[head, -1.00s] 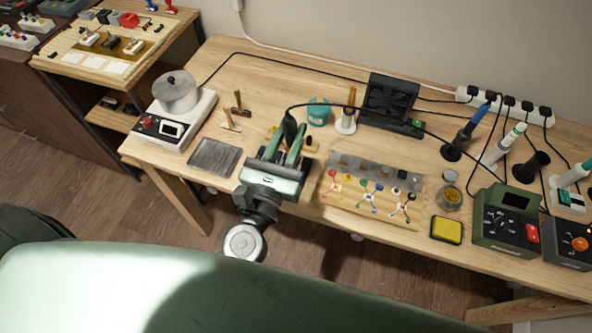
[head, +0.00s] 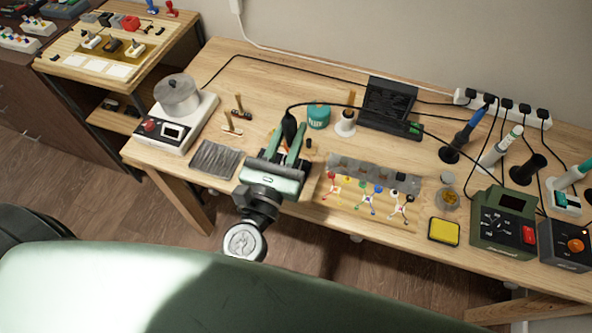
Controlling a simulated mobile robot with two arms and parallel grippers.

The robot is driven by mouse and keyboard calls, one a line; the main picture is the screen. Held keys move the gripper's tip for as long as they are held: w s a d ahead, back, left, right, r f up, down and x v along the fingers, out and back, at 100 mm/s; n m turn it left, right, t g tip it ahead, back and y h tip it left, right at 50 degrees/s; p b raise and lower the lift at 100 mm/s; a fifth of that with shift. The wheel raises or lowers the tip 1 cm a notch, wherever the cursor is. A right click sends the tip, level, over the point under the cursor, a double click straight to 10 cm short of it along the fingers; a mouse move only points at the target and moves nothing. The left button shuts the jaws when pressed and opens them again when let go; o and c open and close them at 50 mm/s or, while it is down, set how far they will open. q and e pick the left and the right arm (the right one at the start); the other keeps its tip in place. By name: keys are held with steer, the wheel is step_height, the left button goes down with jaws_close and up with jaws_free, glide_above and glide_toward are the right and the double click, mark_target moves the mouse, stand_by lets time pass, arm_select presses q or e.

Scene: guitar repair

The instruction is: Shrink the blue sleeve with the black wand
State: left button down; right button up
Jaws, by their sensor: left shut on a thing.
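My left gripper (head: 287,143) is over the front middle of the workbench, its green fingers shut on the black wand (head: 289,124). The wand's rounded dark end shows above the fingers and its cable arcs off to the right. Its other end is hidden by the gripper. To the right of the gripper are several small branched pieces with coloured ends, and the middle one (head: 370,199) has blue on it. I cannot tell at this size which part is the blue sleeve. My right gripper is out of view.
A grey strip (head: 346,167) lies behind the branched pieces. An empty-looking black holder (head: 528,168) and a green station (head: 502,222) are at right.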

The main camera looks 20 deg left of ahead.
mark_target(289, 116)
arm_select(q)
step_height(289, 116, up, 9)
steer(key=p, duration=0.7)
steer(key=shift+f, duration=0.2)
steer(key=s+a+f+b, duration=0.2)
steer(key=s+a, duration=0.3)
steer(key=s, duration=0.2)
steer(key=shift+a+f+y, duration=0.25)
steer(key=shift+y, duration=0.05)
